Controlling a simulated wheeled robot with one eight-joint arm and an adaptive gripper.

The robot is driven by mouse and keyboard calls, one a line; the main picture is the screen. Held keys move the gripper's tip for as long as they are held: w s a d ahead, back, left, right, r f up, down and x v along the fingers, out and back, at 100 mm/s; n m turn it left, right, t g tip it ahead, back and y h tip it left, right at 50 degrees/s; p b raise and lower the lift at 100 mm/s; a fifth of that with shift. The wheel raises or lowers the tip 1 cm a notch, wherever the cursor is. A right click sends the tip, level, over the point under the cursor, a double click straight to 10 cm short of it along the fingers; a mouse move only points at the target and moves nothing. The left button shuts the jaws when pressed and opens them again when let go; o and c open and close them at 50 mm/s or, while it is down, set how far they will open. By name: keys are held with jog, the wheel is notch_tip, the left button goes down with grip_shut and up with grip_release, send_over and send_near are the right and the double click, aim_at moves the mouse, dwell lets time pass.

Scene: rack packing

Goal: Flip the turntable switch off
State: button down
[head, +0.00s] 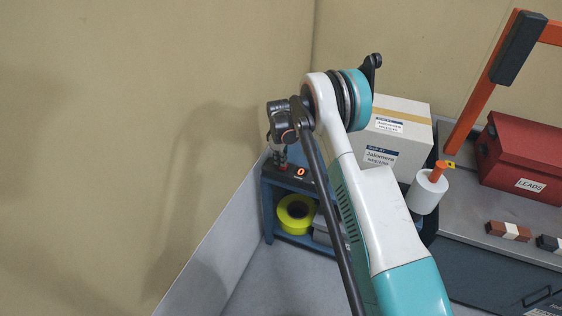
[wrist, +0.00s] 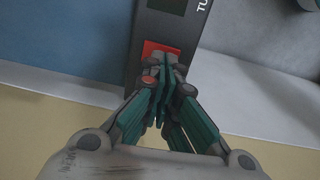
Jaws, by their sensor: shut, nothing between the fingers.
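The turntable switch unit (head: 299,182) is a dark box on top of the small blue shelf, with a lit red "0" in the head view. In the wrist view its dark panel (wrist: 155,28) bears a dark display window and white lettering cut off at "TU". A red switch (wrist: 149,48) sits on this panel, partly hidden by my fingers. My gripper (wrist: 163,68) is shut and empty, its fingertips overlapping the switch's lower edge. I cannot tell whether they touch it. In the head view my gripper (head: 281,162) points down at the unit, partly hidden by my arm.
The blue shelf (head: 267,205) holds a yellow-green roll (head: 296,214) below the unit. A white labelled carton (head: 402,118), a white roll (head: 427,192) and a red LEADS box (head: 524,158) stand to the right. A tan wall (head: 110,120) is close on the left.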

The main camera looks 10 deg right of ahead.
notch_tip(320, 180, up, 13)
jog(key=w+d+p, duration=0.1)
jog(key=p, duration=0.3)
jog(key=s+r+m+t, duration=0.1)
jog(key=s+r+m, duration=0.1)
jog(key=s+r, duration=0.55)
jog(key=s+r+m+t, duration=0.1)
jog(key=s+r, duration=0.3)
jog(key=r, duration=0.6)
jog(key=s+r+m+t, duration=0.1)
jog(key=s+r+m, duration=0.1)
jog(key=s+r, duration=0.55)
jog(key=s+d+r+m+t, duration=0.1)
jog(key=s+m, duration=0.4)
jog(key=s, duration=2)
jog(key=r+t, duration=0.1)
jog(key=t, duration=0.1)
jog(key=shift+s+d+m+t, duration=0.15)
jog(key=shift+s+m+t, duration=0.1)
jog(key=shift+m+t, duration=0.15)
